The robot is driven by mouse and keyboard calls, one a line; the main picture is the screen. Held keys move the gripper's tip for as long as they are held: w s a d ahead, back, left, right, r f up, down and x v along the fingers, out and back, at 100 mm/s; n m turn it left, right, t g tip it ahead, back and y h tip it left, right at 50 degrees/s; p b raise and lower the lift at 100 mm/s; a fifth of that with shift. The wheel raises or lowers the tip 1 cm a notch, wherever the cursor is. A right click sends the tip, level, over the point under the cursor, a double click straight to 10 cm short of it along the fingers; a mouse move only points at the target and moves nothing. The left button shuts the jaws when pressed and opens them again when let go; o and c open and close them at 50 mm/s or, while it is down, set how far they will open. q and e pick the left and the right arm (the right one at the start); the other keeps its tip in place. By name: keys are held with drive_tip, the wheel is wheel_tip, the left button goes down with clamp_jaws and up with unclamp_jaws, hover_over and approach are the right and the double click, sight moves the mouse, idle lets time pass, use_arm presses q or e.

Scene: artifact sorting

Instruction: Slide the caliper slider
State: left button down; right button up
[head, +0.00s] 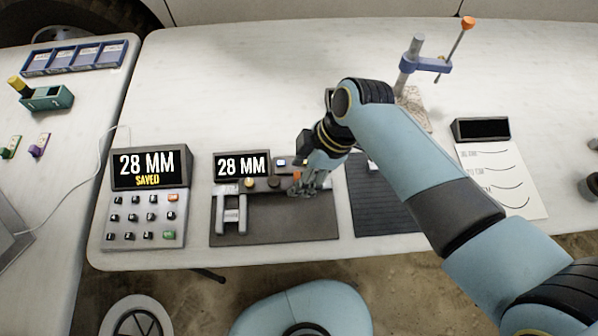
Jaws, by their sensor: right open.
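The caliper (231,216) lies on a dark mat (275,227) on the white table. Its pale jaws are at the left and its bar runs right, with a yellow knob (249,184) and a dark knob (274,183) along it. A display behind the bar (242,167) reads 28 MM. My right gripper (304,190) is open and points down at the right end of the bar, by a small orange-red part. It hides that end, and I cannot tell whether it touches the caliper. My left gripper is out of view.
A keypad console (145,210) to the left reads 28 MM SAVED. A dark ribbed mat (375,205) lies to the right, partly under my right arm. Behind it stands a post with a blue clamp (425,63). A written sheet (500,180) lies far right. The table's back middle is clear.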

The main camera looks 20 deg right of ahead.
drive_tip(key=shift+a+f, duration=0.2)
drive_tip(key=shift+f, duration=0.25)
drive_tip(key=shift+c, duration=0.3)
drive_tip(key=c, duration=0.5)
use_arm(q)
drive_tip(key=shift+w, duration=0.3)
use_arm(e)
clamp_jaws()
